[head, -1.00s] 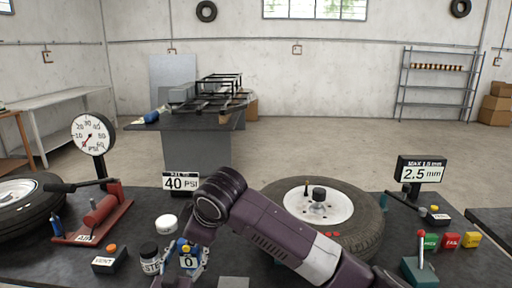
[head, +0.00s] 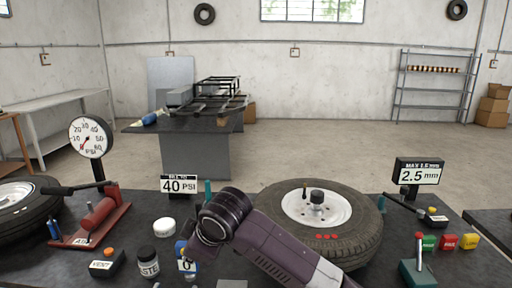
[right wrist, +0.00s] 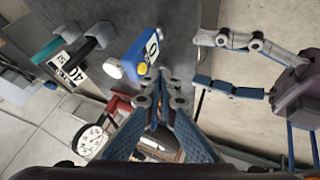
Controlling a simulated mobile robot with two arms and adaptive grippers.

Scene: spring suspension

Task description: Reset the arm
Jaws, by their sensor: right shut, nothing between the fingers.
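My right arm (head: 270,243) reaches in from the lower right in the head view, its wrist bent down over the bench; its fingers are hidden there. In the right wrist view my right gripper (right wrist: 164,78) is shut and empty, its tips beside a blue gauge (right wrist: 142,50) with a yellow button. The gauge, reading 0, also shows in the head view (head: 186,266), partly covered by my wrist. My left gripper (right wrist: 198,58) is open and empty at the right of the right wrist view; it is outside the head view.
The bench holds a dial gauge (head: 90,137), a red pump (head: 98,216), a vent button box (head: 107,264), a dark jar (head: 148,264), a white cap (head: 164,227), a 40 PSI sign (head: 179,185) and a tire (head: 365,222). A green lever box (head: 417,270) stands at front right.

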